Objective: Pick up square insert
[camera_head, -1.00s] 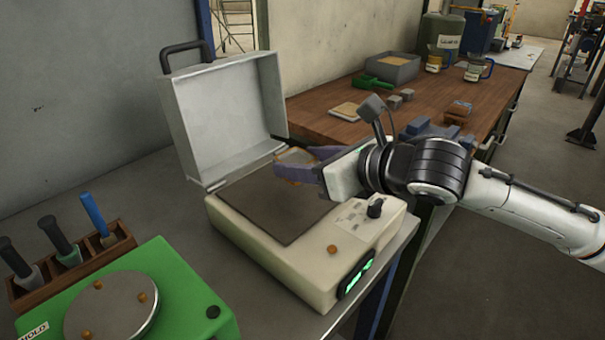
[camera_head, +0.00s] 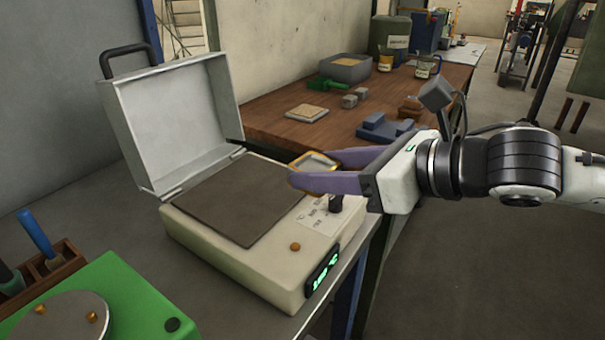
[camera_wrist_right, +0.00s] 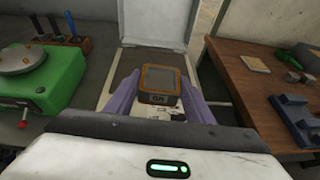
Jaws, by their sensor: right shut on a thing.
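The square insert (camera_head: 314,162) is a small square piece with a golden-brown rim and a greyish middle. My right gripper (camera_head: 312,170) is shut on it, with the purple fingers on either side of its edges. It is held in the air above the front right part of the heater box (camera_head: 265,250), apart from its dark plate. In the right wrist view the insert (camera_wrist_right: 159,80) sits between the two fingertips, its front edge bearing small markings. My left gripper is not in view.
The heater's lid (camera_head: 170,120) stands open behind its dark plate (camera_head: 240,200), which is bare. A green device (camera_head: 120,295) and a tool rack (camera_head: 55,265) are at the left. The wooden bench (camera_head: 270,125) holds a tan square slab (camera_head: 307,113), blue blocks (camera_head: 385,130) and a grey bin (camera_head: 347,68).

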